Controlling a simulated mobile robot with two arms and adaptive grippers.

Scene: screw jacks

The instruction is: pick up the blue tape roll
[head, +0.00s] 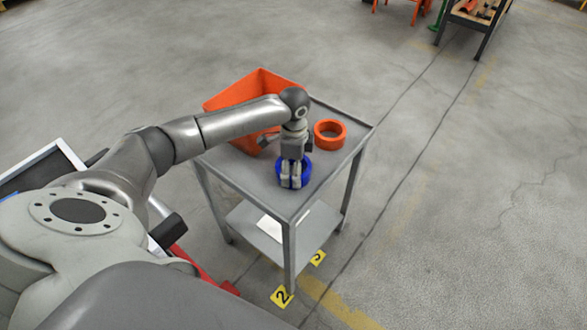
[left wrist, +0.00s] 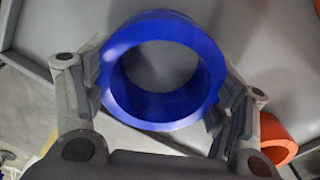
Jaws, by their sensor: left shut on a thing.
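The blue tape roll (head: 306,171) is at the near end of the top of a grey metal cart, partly hidden behind my left gripper (head: 291,177) in the head view. In the left wrist view the blue tape roll (left wrist: 163,70) shows as a thick ring between the two fingers of my left gripper (left wrist: 158,92). The fingers press on its outer sides, one on each side, so the gripper is shut on it. I cannot tell whether the roll is on the cart top or just above it. My right gripper is not in view.
An orange tape roll (head: 330,134) lies on the cart top (head: 345,114), right of my left gripper. An orange bin (head: 228,97) stands at the back left of the cart, partly behind my arm. The lower shelf holds a white sheet (head: 270,228). Open floor lies right of the cart.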

